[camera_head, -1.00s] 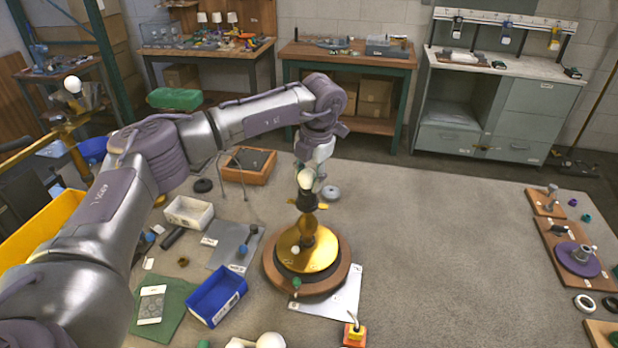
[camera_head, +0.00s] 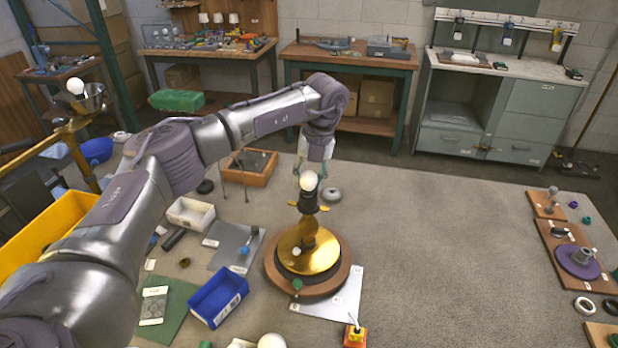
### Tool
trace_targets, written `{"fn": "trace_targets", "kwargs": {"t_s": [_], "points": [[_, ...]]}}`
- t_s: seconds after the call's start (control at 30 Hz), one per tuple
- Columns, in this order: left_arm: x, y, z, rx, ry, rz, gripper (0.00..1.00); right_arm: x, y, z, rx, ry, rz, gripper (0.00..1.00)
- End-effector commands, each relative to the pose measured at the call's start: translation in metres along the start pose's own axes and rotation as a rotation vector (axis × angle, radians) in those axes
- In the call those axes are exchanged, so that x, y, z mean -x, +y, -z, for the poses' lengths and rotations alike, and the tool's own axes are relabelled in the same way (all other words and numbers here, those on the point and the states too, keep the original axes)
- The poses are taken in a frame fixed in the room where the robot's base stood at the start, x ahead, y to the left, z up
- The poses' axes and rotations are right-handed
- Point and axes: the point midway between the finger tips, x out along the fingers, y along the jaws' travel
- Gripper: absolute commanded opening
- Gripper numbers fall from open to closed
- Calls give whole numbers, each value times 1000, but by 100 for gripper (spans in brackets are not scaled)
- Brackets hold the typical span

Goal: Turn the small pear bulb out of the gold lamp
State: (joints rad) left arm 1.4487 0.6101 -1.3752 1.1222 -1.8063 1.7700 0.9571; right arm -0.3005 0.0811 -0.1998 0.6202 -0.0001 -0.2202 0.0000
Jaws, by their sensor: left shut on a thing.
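The gold lamp (camera_head: 322,258) stands on a round wooden base in the middle of the table. Its stem rises to a dark socket (camera_head: 309,200) with small gold pieces at its sides. The pale, rounded small pear bulb (camera_head: 309,182) sits at the top of the socket, upright. My left gripper (camera_head: 309,177) reaches down from behind and is shut on the bulb. Its fingers are partly hidden behind the bulb, and I cannot tell how far the bulb's thread sits in the socket. My right gripper is not in view.
A blue bin (camera_head: 217,297), a white tray (camera_head: 190,214) and a wooden box (camera_head: 249,168) lie left of the lamp. A yellow-red block (camera_head: 355,335) stands in front. Another gold stand (camera_head: 85,160) with a bulb is at far left.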

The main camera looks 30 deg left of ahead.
Motion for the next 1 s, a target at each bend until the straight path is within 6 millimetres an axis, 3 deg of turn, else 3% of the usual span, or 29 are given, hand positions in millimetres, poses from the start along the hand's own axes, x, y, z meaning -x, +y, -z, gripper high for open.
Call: {"fn": "trace_targets", "kwargs": {"t_s": [0.23, 0.6, 1.0], "points": [[1, 1, 0, 45, 6, 0, 17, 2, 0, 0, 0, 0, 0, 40], [2, 3, 0, 552, 87, 0, 17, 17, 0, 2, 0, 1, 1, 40], [1, 3, 0, 603, 95, 1, 17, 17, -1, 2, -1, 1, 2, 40]]}}
